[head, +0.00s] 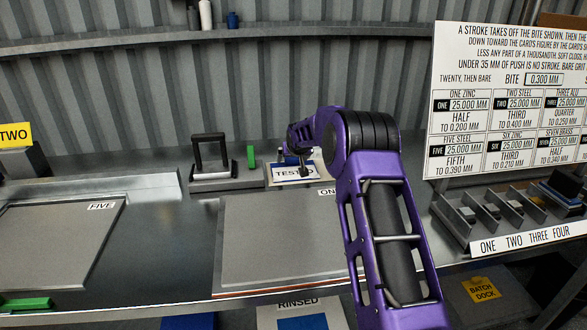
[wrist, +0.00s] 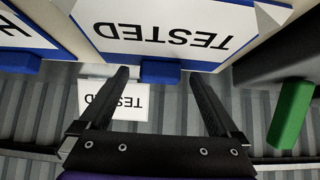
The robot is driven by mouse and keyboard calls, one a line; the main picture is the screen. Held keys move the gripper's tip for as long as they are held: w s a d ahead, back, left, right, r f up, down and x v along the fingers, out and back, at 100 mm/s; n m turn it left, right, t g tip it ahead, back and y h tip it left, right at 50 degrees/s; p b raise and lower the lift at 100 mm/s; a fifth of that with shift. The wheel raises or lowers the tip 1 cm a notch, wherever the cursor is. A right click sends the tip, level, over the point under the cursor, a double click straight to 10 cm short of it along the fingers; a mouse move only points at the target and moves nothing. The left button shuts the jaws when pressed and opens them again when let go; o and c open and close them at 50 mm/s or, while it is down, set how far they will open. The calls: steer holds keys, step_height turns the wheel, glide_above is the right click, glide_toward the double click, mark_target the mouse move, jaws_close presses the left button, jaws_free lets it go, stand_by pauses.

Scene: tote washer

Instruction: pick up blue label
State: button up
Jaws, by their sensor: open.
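A small blue block (wrist: 160,72) lies at the edge of a white sign marked TESTED (wrist: 165,35) with a blue border. It may be the blue label; I cannot tell for sure. My gripper (wrist: 158,76) is open, with one finger on each side of the blue block and a gap on both sides. Another blue block (wrist: 20,60) sits at the left edge of the wrist view. In the head view my gripper (head: 302,162) is over the TESTED plate (head: 285,176), mostly hidden by my purple arm.
A green block (wrist: 291,113) stands to the right in the wrist view, and in the head view (head: 251,157). A second white TESTED card (wrist: 128,101) is partly behind a finger. A dark frame (head: 210,153) stands left of the plate. A slotted rack (head: 500,212) is at the right.

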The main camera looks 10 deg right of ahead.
steer(key=c, duration=1.5)
steer(key=shift+r, duration=0.1)
